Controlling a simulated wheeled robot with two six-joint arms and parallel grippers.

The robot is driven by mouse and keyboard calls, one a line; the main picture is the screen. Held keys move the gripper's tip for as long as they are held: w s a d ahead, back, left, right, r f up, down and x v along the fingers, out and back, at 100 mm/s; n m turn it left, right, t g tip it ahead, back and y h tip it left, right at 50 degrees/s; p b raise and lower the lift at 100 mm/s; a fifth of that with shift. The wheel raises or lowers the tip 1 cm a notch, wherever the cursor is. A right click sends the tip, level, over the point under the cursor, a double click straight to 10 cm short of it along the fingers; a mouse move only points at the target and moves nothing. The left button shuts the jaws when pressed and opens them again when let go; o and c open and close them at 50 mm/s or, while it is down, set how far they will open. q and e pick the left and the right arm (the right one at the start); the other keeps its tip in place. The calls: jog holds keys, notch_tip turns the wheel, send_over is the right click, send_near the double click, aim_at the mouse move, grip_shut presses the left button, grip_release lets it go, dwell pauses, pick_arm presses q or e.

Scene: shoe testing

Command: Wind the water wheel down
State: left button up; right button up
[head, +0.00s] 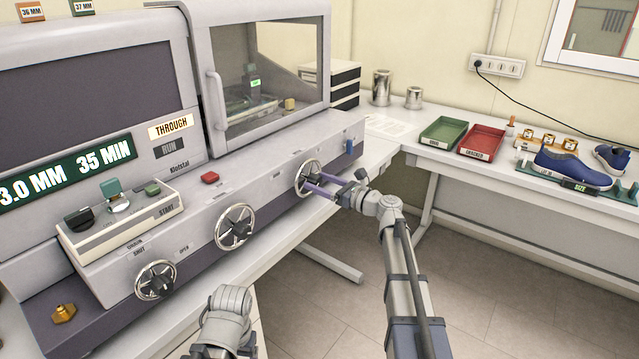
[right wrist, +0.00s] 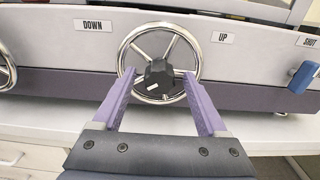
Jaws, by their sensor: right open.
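A chrome hand wheel (head: 307,173) with a dark hub sits at the right end of the machine's front panel. In the right wrist view the wheel (right wrist: 158,75) lies between a DOWN label (right wrist: 92,25) on its left and an UP label (right wrist: 222,38) on its right. My right gripper (head: 316,184) is at this wheel. In the right wrist view its purple fingers (right wrist: 160,78) are spread, one on each side of the hub, their tips at the wheel's rim. I cannot tell whether they touch it. My left gripper's fingers do not show; only a grey arm joint shows at the bottom.
Two more hand wheels (head: 235,227) (head: 156,280) sit farther left on the panel. A blue lever (head: 349,147) is just right of the wheel. A green tray (head: 443,130), a red tray (head: 481,140) and blue shoes (head: 572,168) stand on the side bench. Open floor lies below.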

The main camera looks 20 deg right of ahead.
jog(key=shift+w+a, duration=0.1)
jog(key=shift+c, duration=0.3)
grip_shut()
dwell(0.4)
